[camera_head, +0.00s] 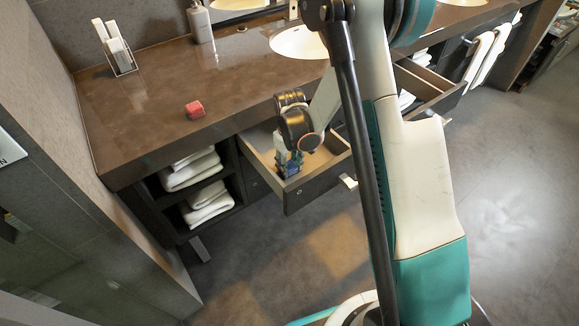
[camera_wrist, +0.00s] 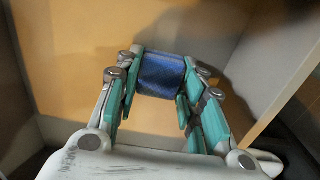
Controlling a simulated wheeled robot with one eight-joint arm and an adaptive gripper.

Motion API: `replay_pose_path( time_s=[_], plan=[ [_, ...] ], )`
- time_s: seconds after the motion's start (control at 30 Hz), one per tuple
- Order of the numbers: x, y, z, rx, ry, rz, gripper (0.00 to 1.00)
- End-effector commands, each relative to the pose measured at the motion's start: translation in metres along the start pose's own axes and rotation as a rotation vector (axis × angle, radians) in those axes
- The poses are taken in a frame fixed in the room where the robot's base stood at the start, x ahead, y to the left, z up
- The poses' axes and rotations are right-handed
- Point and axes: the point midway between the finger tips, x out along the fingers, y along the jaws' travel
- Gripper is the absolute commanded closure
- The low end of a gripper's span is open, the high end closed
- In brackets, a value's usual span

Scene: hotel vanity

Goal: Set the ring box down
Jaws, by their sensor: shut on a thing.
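My gripper (camera_wrist: 160,88) is shut on a small blue box (camera_wrist: 161,74), seemingly the ring box, which sits between its fingertips. In the head view my gripper (camera_head: 290,166) points down into an open drawer (camera_head: 324,173) under the counter. The wrist view shows the drawer's tan floor (camera_wrist: 75,55) and pale walls beyond the box. I cannot tell whether the box touches the drawer floor. A small red box (camera_head: 195,109) of similar size lies on the dark counter (camera_head: 150,95).
Folded towels (camera_head: 191,170) fill open shelves left of the drawer. Another drawer (camera_head: 430,86) stands open to the right. The counter around the red box is clear.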

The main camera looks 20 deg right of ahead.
Motion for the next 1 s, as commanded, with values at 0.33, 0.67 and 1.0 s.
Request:
replay_pose_path(
  time_s=[0.33, 0.67, 1.0],
  plan=[
    [0.002, 0.000, 0.000, 0.000, 0.000, 0.000, 0.88],
    [0.002, 0.000, 0.000, 0.000, 0.000, 0.000, 0.44],
    [-0.022, 0.000, 0.001, 0.000, 0.000, 0.000, 0.44]
  ],
)
